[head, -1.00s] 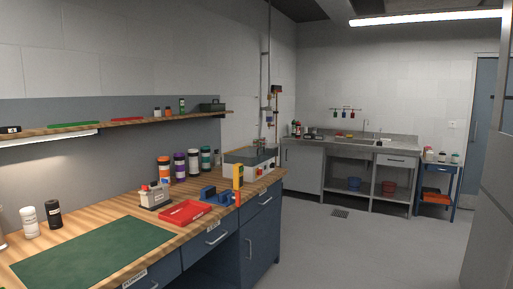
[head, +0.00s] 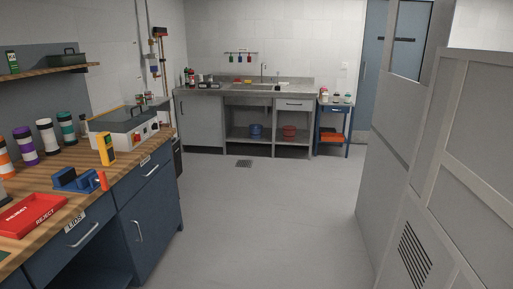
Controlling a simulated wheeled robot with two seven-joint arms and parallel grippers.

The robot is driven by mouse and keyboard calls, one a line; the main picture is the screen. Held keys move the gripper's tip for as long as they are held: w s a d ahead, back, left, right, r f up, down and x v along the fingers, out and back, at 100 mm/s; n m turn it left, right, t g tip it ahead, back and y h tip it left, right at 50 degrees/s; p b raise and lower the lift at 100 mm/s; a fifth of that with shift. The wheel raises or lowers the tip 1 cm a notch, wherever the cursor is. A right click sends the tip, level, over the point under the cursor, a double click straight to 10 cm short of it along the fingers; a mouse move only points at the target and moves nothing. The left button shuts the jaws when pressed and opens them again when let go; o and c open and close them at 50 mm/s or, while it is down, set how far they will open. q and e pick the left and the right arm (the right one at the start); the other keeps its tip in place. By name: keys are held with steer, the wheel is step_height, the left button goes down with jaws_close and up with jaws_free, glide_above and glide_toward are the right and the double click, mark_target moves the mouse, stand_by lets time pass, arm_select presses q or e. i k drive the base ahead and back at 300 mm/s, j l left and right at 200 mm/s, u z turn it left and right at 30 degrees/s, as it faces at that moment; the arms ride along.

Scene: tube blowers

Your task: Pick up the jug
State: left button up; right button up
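I cannot make out a jug for certain in the head view. Several small items stand at the left end of the steel sink counter (head: 215,88) at the back, too small to tell apart. Small containers stand on the blue trolley (head: 335,108) to the right of the counter. Neither of my grippers is in view.
A wooden workbench (head: 75,204) runs along the left with a red reject tray (head: 30,214), a blue vice (head: 76,180) and a grey-lidded tank (head: 124,128). A grey partition (head: 455,170) stands on the right. The floor (head: 265,215) between them is clear to the sink.

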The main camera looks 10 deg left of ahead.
mark_target(139, 98)
steer(key=i, duration=1.15)
steer(key=i+l+u, duration=0.1)
steer(key=i, duration=1.1)
steer(key=i+u, duration=0.15)
steer(key=i, duration=0.45)
steer(key=i+u, duration=0.15)
steer(key=i, duration=0.45)
steer(key=i+u, duration=0.2)
steer(key=i, duration=0.4)
steer(key=i+l+u, duration=0.15)
steer(key=i, duration=1.1)
steer(key=i+l+u, duration=0.1)
steer(key=i, duration=0.6)
steer(key=i+l, duration=0.15)
steer(key=i, duration=0.5)
